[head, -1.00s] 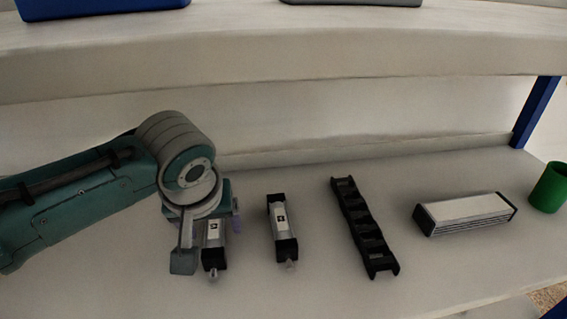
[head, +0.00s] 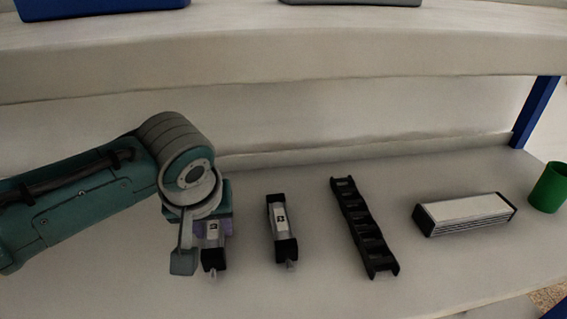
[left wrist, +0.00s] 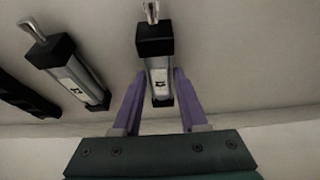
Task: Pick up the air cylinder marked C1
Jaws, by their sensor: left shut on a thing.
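An air cylinder (head: 212,257) with black end caps, a silver body and a rod lies on the shelf under my left gripper (head: 213,230). In the left wrist view the same cylinder (left wrist: 157,65) sits between the purple fingers of my left gripper (left wrist: 160,90), which is shut on it. Its label is too small to read surely. A second, similar cylinder (head: 281,225) lies to the right, apart from the gripper; it also shows at the left in the left wrist view (left wrist: 75,82). Part of the held cylinder is hidden by my gripper in the head view. My right gripper is out of view.
A black cable chain (head: 363,228), a silver block with black ends (head: 465,214) and a green cup (head: 549,187) stand to the right on the shelf (head: 330,290). An upper shelf (head: 300,50) runs above, with a blue bin (head: 100,7) on it. A blue post (head: 535,110) is at the right.

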